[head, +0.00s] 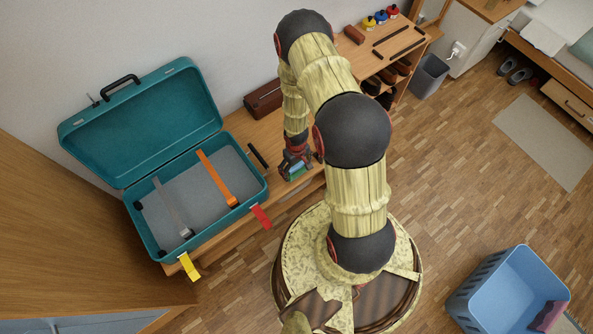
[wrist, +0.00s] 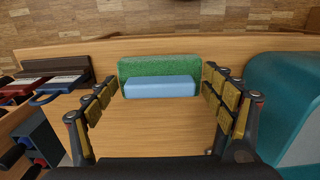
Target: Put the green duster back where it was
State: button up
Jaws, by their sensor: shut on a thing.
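The green duster (wrist: 160,68) has a green fuzzy-looking part and a pale blue block along its near side in the wrist view. In the head view it shows small (head: 291,171), at the front edge of the wooden bench (head: 232,122). In the head view my gripper (head: 294,162) is partly hidden by my own arm. I cannot tell whether the duster touches the bench top or hangs just above it.
An open teal suitcase (head: 195,100) with orange and grey straps stands left of my gripper; its side shows in the wrist view (wrist: 285,75). A brown case (head: 263,99) lies behind my gripper. A blue basket (head: 490,300) stands on the floor at lower right.

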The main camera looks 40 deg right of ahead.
aim_at(297, 171)
notch_tip(297, 171, down, 3)
jog(key=shift+f+b, duration=0.1)
jog(key=shift+b, duration=0.55)
jog(key=shift+c, duration=0.5)
jog(key=o, duration=1.1)
